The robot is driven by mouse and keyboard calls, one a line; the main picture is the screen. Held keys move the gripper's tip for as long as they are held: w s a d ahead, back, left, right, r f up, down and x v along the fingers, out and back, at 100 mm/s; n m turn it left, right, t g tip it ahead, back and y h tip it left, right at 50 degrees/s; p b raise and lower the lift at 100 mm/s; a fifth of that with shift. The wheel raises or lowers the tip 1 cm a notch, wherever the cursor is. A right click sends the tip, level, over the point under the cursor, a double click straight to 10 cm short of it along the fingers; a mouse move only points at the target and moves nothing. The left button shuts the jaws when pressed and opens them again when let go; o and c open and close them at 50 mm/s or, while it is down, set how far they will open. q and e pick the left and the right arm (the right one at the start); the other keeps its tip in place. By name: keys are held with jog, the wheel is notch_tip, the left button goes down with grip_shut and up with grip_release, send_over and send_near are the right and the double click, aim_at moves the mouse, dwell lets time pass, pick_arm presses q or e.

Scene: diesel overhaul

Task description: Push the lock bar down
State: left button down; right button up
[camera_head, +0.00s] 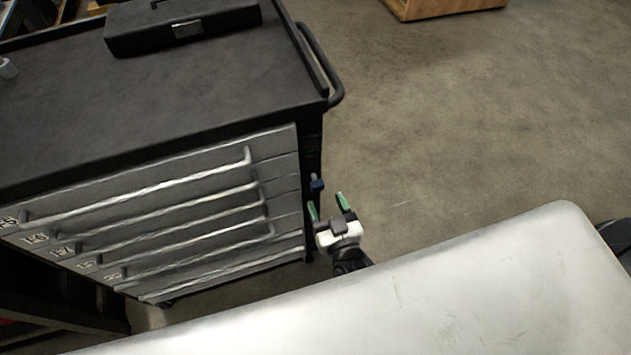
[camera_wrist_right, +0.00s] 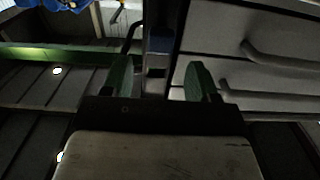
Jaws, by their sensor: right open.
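The lock bar appears to be the dark upright strip at the front right corner of the tool cabinet, with a small blue grip (camera_head: 317,184) on it. My left gripper is not in view.
The grey tool cabinet (camera_head: 165,215) has several drawers, all looking closed, with long protruding handles. A black case (camera_head: 183,26) lies on its dark top. A side rail (camera_head: 325,62) sticks out to the right. A pale surface (camera_head: 470,280) fills the foreground. Open floor lies right.

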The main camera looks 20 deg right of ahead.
aim_at(319, 188)
jog(key=w, duration=0.6)
jog(key=shift+w+a, duration=0.1)
jog(key=shift+c, duration=0.2)
grip_shut()
jog(key=shift+f+b, duration=0.85)
jog(key=shift+f, duration=0.65)
